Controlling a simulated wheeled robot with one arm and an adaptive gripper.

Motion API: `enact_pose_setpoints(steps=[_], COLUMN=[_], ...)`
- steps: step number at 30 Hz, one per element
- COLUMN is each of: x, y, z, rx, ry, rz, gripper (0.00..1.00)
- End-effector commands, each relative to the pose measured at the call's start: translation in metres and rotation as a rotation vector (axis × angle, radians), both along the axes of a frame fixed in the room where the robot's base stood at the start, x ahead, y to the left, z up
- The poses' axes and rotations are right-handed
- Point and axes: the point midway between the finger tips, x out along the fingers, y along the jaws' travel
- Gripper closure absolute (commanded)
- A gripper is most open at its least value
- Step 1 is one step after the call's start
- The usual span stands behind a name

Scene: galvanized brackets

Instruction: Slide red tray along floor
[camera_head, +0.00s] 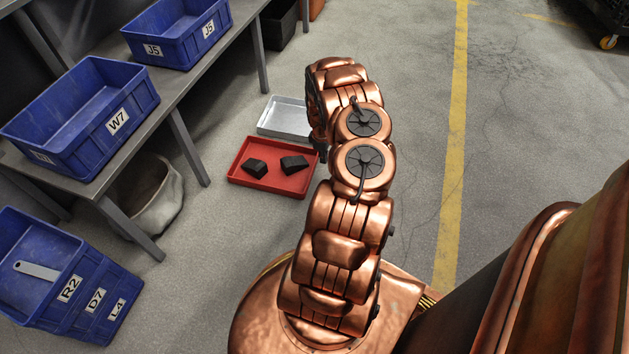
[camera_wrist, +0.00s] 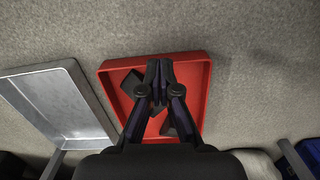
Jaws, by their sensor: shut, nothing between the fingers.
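The red tray (camera_head: 283,184) lies flat on the floor, left of my copper arm in the head view. It holds two dark blocks, a left one (camera_head: 255,168) and a right one (camera_head: 294,163). In the wrist view the red tray (camera_wrist: 202,78) shows below my gripper (camera_wrist: 160,70). The fingers are together with nothing between them, and they cover part of the tray and its blocks. I cannot tell whether the fingertips touch the tray. In the head view my arm hides most of the gripper.
A silver tray (camera_head: 285,118) lies just behind the red tray. A grey bench (camera_head: 185,92) with blue bins (camera_head: 88,112) stands left, its legs near the trays. A pale sack-like container (camera_head: 158,205) sits under it. Open floor lies right, with a yellow line (camera_head: 455,130).

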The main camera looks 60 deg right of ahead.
Motion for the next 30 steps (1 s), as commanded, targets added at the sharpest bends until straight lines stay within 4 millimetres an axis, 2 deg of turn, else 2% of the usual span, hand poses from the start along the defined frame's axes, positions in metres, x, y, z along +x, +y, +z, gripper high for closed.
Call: enact_pose_setpoints(steps=[1,3,6,14,30], x=[-0.002,-0.003,-0.004,-0.002,-0.002], y=[-0.001,-0.003,-0.003,-0.005,-0.004], z=[-0.017,-0.030,-0.043,-0.063,-0.155], rx=[0.009,0.015,0.022,0.020,0.023], ry=[-0.014,-0.031,-0.048,-0.061,-0.061], rz=[0.002,0.009,0.016,0.023,0.021], gripper=[1.00,1.00,1.00,1.00,1.00])
